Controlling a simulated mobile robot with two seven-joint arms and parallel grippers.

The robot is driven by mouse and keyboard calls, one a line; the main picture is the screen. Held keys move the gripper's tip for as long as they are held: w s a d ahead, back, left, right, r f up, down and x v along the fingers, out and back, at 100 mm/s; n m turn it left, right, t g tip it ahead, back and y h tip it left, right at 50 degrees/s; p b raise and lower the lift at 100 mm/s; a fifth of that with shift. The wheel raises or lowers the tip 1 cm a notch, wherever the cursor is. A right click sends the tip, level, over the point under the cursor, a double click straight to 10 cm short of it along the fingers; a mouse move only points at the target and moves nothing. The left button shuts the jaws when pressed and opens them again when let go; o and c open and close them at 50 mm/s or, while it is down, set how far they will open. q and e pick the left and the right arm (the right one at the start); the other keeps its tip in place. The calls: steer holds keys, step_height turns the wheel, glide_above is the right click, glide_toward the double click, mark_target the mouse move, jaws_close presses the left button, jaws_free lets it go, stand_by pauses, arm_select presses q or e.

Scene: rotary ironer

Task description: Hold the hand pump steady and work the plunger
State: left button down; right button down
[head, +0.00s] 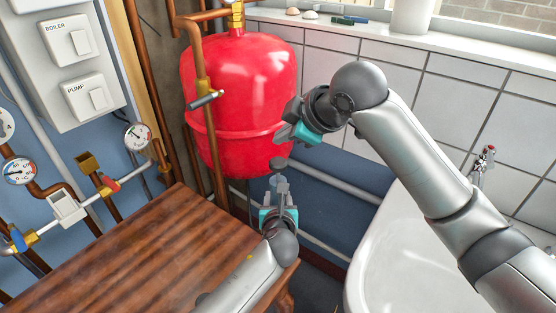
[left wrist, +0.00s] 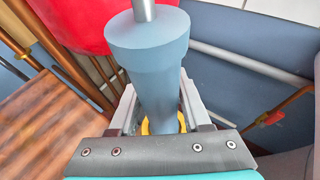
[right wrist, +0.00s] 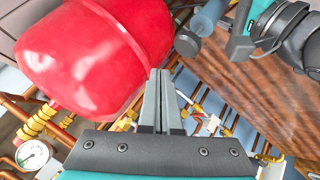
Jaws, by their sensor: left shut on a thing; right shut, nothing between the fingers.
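The hand pump is a blue-grey cylinder (left wrist: 150,65) in the left wrist view, with a steel plunger rod (left wrist: 144,10) coming out of its top. My left gripper (head: 279,192) is shut around the pump body, one finger on each side. In the head view the dark plunger knob (head: 278,162) shows just above that gripper. The knob also shows in the right wrist view (right wrist: 187,43). My right gripper (head: 284,134) is shut and empty, above the knob and apart from it, in front of the red tank. Its closed fingers show in the right wrist view (right wrist: 160,88).
A large red tank (head: 240,90) hangs behind both grippers. A wooden table (head: 130,245) is at lower left and a white basin (head: 400,260) at lower right. Copper pipes, gauges (head: 138,136) and switch boxes (head: 80,45) line the left wall.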

steer(key=shift+r, duration=1.1)
arm_select(q)
steer(key=shift+c, duration=1.4)
jaws_free()
steer(key=shift+s, duration=0.1)
